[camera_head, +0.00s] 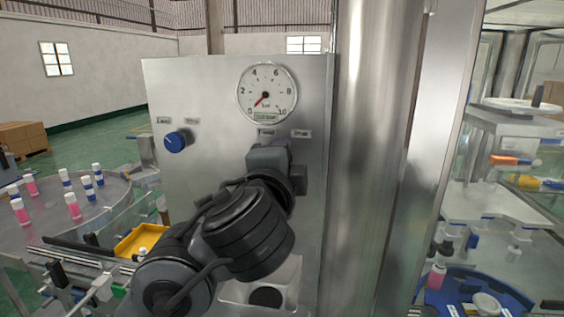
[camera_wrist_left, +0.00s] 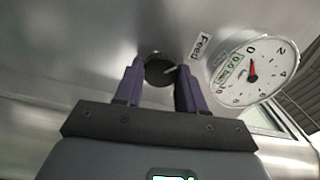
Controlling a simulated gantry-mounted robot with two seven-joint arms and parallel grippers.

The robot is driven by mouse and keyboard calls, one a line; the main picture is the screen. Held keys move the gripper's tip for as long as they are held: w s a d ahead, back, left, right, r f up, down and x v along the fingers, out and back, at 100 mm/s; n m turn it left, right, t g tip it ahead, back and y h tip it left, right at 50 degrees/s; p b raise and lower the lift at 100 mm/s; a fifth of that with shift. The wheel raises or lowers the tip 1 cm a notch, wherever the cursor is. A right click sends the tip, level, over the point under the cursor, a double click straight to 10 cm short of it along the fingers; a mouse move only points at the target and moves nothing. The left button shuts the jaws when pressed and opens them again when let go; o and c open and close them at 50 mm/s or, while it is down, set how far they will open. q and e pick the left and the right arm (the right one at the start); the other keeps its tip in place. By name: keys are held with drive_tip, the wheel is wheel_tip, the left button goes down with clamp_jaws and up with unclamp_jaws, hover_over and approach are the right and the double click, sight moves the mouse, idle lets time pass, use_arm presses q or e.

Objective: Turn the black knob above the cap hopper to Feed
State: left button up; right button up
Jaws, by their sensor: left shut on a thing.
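The black knob (camera_wrist_left: 158,68) is on the steel panel (camera_head: 220,90), between my left gripper's fingers in the left wrist view. My left gripper (camera_wrist_left: 158,84) is shut on it, with one purple finger on each side. A white pointer mark on the knob faces right and slightly up in that view, roughly towards the Feed label (camera_wrist_left: 201,47). In the head view my left gripper (camera_head: 268,158) reaches the panel below the gauge and hides the knob. The white cap hopper (camera_head: 287,281) is below, partly hidden by my arm. My right gripper is not in view.
A round pressure gauge (camera_head: 266,93) is above the knob, its needle near 0. A blue knob (camera_head: 175,141) is to the left on the same panel. A thick steel column (camera_head: 375,150) stands to the right. Bottles stand on a round table (camera_head: 110,197) at left.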

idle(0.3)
use_arm(q)
drive_tip(key=o, duration=1.1)
drive_tip(key=shift+c, duration=0.2)
drive_tip(key=shift+s, duration=0.1)
drive_tip(key=s+a, duration=0.2)
drive_tip(key=s, duration=0.8)
drive_tip(key=shift+s, duration=0.25)
